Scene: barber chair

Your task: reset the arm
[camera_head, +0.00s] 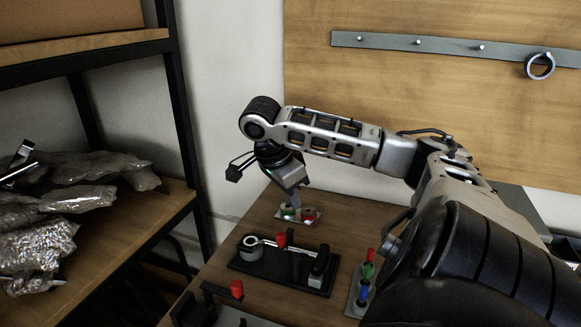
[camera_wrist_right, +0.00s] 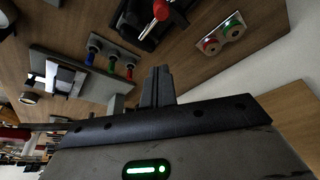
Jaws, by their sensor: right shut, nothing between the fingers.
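My right arm (camera_head: 335,130) reaches in from the right and bends down over the wooden table. My right gripper (camera_head: 295,205) points down with its fingers shut and empty, just by a small panel with a green and a red button (camera_head: 297,216). In the right wrist view the closed fingers (camera_wrist_right: 158,85) stand together, apart from the button panel (camera_wrist_right: 220,36). Whether the fingertips touch the panel cannot be told from the head view. My left gripper is not in view.
A black device with a red-handled lever (camera_head: 282,264) stands in front of the gripper. A block with red, green and blue knobs (camera_head: 362,285) is partly hidden by my arm. A shelf (camera_head: 130,235) with wrapped bags stands left. A ring (camera_head: 540,66) hangs on the wall rail.

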